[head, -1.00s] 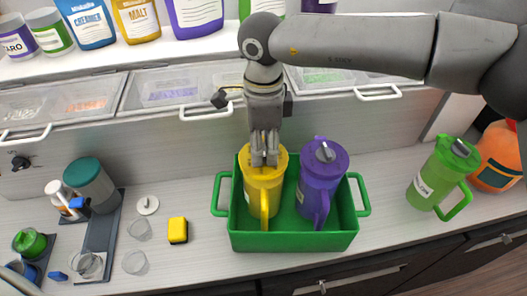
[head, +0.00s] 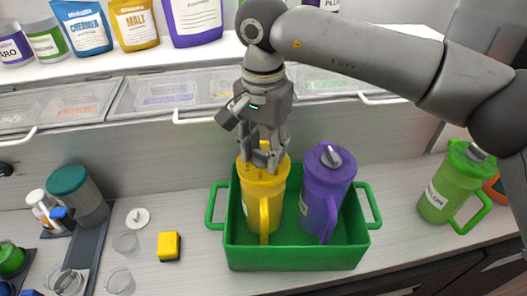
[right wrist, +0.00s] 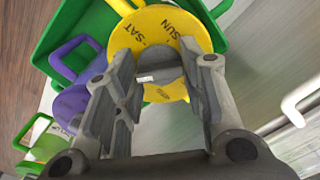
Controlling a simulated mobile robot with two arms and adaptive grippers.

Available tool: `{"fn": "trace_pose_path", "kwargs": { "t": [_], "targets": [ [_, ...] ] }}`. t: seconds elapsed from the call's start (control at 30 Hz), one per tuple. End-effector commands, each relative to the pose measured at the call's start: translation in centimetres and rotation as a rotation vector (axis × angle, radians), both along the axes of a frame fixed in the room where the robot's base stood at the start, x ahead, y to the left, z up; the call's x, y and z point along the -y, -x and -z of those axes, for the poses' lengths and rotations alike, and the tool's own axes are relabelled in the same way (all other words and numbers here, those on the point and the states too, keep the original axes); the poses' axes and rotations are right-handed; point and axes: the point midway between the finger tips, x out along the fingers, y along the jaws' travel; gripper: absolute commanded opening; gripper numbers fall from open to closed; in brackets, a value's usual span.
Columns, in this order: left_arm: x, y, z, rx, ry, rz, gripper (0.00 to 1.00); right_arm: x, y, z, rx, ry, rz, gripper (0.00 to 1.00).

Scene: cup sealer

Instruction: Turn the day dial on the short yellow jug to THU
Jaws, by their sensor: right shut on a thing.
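The short yellow jug (head: 264,205) stands in the green bin (head: 295,258), with its handle toward the front. Its yellow lid (right wrist: 165,40) shows SUN and SAT at the top in the right wrist view; a smaller word near the lower edge is not legible. A grey day dial (right wrist: 160,75) sits in the lid's middle, partly hidden by my fingers. My right gripper (head: 263,160) is over the lid from above, its fingers shut on the dial; the fingers also frame it in the right wrist view (right wrist: 160,90). My left gripper is not in view.
A purple jug (head: 325,185) stands close at the right in the same bin. A green jug (head: 450,185) stands farther right. Lidded bins (head: 165,92) line the back.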

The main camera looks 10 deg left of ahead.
Motion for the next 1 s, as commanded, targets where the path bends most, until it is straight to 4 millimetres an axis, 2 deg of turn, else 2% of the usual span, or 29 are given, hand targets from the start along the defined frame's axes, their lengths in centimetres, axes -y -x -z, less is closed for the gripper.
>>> {"fn": "trace_pose_path", "kwargs": {
  "t": [0.2,0.5,1.0],
  "targets": [
    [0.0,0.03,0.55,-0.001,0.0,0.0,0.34,-0.07,0.02,0.02,0.0,-0.002,-0.197,0.14],
    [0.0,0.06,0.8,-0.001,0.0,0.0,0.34,-0.07,0.02,-0.06,0.0,-0.003,-0.404,0.14],
    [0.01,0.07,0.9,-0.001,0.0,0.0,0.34,-0.05,-0.01,-0.1,0.001,-0.002,-0.523,0.14]
  ]
}}
